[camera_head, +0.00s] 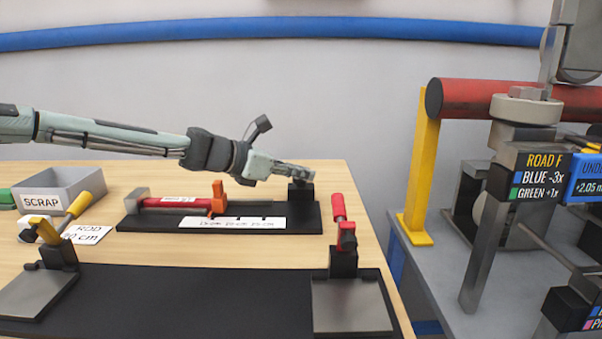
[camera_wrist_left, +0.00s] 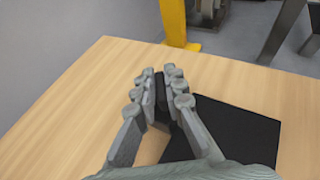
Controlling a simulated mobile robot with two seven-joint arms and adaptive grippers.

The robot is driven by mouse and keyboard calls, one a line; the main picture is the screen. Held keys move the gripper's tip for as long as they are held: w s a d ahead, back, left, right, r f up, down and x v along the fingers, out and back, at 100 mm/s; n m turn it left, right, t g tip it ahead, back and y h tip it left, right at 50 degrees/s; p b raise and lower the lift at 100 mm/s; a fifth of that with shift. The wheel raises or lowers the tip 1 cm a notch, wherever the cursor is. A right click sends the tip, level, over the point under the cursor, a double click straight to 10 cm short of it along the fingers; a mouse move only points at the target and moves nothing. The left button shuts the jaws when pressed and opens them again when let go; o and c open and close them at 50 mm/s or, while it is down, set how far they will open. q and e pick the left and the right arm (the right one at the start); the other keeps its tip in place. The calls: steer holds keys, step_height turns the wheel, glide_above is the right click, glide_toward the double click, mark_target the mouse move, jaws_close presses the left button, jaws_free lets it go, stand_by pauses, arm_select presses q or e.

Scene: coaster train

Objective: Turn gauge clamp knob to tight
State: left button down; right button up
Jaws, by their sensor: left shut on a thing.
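The gauge is a long black base (camera_head: 160,222) on the wooden table, carrying a red rod (camera_head: 185,202), an orange slider (camera_head: 218,199) and a white printed scale (camera_head: 232,223). A dark block (camera_head: 300,194) stands at its right end. My left gripper (camera_head: 308,176) is at the top of this block, coming in from the left. In the left wrist view my left gripper (camera_wrist_left: 161,88) is shut on a dark knob (camera_wrist_left: 163,105), mostly hidden between the fingers. The gauge base (camera_wrist_left: 235,135) shows below right. The knob's marking cannot be seen. My right gripper is not in view.
A black fixture (camera_head: 190,295) with a red-handled clamp (camera_head: 343,225) and a yellow-handled clamp (camera_head: 55,240) lies in front. A grey SCRAP bin (camera_head: 85,185) stands left. A yellow post (camera_head: 420,180) and machine stand right, beyond the table edge.

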arm_select(q)
steer(key=shift+m+g+h, duration=0.6)
steer(key=shift+m+g, duration=0.7)
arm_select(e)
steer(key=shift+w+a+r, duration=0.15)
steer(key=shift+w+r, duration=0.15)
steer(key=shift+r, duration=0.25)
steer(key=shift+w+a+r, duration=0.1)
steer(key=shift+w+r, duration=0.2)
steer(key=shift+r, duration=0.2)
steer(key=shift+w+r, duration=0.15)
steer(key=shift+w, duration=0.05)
arm_select(q)
steer(key=c, duration=1.6)
jaws_free()
steer(key=v, duration=1.2)
steer(key=shift+f, duration=0.1)
